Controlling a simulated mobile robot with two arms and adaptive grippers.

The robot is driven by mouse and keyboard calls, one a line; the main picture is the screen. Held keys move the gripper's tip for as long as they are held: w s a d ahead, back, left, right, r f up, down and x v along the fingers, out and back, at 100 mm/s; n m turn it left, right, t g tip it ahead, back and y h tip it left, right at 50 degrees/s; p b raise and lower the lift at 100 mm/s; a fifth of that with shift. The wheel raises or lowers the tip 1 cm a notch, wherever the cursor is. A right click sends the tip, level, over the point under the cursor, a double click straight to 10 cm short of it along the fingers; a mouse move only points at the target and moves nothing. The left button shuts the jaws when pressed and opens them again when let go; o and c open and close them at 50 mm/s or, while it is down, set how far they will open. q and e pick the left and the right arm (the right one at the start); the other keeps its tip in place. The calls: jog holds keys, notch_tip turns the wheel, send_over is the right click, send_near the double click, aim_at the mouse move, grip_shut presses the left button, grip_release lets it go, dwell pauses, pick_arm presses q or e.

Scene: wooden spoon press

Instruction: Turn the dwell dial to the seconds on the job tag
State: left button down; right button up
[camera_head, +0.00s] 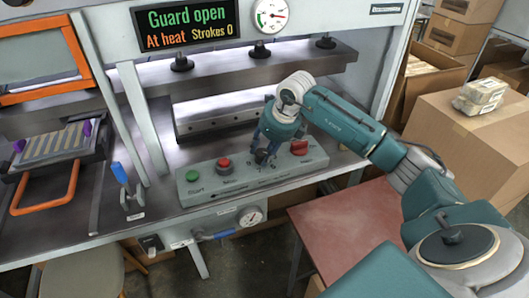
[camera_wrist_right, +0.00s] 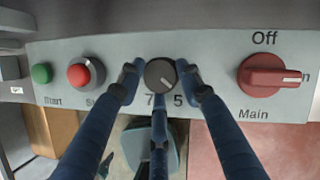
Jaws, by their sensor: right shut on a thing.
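The dwell dial (camera_wrist_right: 160,73) is a dark round knob on the grey control box (camera_head: 213,190). Its pale pointer line slants to the lower right in the right wrist view, toward the printed 5; a 7 is printed at lower left. Other marks are hidden by my fingers. My right gripper (camera_head: 263,156) has come down onto the dial. In the right wrist view its blue fingers (camera_wrist_right: 160,80) close around the knob from left, right and below. I cannot make out a job tag with readable seconds. My left gripper is not in view.
A green start button (camera_head: 192,176) and a red stop button (camera_head: 224,163) sit left of the dial. The red main switch (camera_head: 299,147) sits right of it. The display (camera_head: 184,26) reads "Guard open", "At heat", "Strokes 0". A blue-handled lever (camera_head: 120,174) stands left of the box.

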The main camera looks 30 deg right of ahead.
jog(key=shift+w+r+m+t+h+b, duration=0.15)
jog(key=shift+w+r+m+h+b, duration=0.15)
jog(key=shift+m, duration=0.6)
jog(key=shift+w+r+m+t+h+b, duration=0.15)
jog(key=shift+m+h, duration=0.25)
jog(key=shift+m, duration=0.5)
jog(key=shift+s, duration=0.1)
jog(key=o, duration=0.9)
jog(key=shift+o, duration=1.1)
jog(key=shift+f, duration=0.25)
jog(key=shift+s, duration=0.1)
jog(key=v, duration=1.2)
